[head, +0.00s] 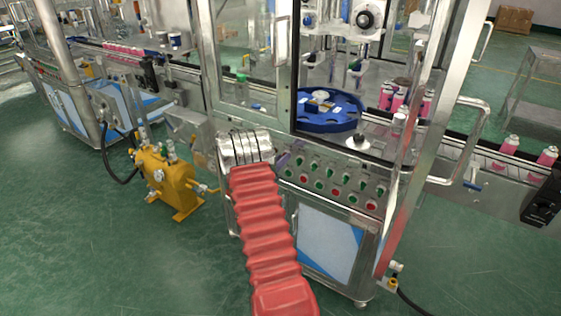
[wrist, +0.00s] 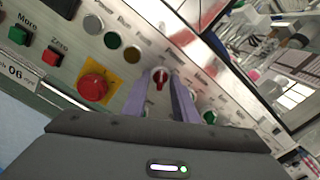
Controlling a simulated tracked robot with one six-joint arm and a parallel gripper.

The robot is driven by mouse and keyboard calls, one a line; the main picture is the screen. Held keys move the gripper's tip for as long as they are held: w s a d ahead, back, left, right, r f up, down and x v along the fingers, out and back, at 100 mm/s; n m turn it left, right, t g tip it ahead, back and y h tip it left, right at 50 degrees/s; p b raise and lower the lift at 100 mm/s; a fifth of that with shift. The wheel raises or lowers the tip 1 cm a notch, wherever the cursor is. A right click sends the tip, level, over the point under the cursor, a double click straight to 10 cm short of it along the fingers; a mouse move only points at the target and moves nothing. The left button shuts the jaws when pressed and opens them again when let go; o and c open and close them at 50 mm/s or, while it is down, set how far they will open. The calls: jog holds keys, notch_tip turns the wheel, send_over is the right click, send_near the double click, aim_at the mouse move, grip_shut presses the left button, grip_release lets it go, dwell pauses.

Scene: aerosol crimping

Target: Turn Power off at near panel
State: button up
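The near control panel (wrist: 125,65) fills much of the wrist view, tilted. A red-handled rotary switch (wrist: 160,77) on a pale round base sits on it; its label is too blurred to read. My gripper (wrist: 162,88) has its two purple fingers apart, one on each side of the switch. I cannot tell whether they touch it. In the head view the panel (head: 325,187) shows rows of green and red controls at the machine's front. My gripper (head: 283,160) is at its left end, mostly hidden behind my red-sleeved arm.
A red mushroom button (wrist: 93,87) on a yellow plate is close left of the fingers. Green and red buttons (wrist: 50,57) lie further left. A glazed frame (head: 292,60) rises above the panel.

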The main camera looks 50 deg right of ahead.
jog(key=shift+a, duration=0.1)
jog(key=s+a, duration=0.1)
jog(key=a, duration=1.2)
jog(key=shift+s+a, duration=0.15)
jog(key=shift+a, duration=0.1)
jog(key=shift+f, duration=0.1)
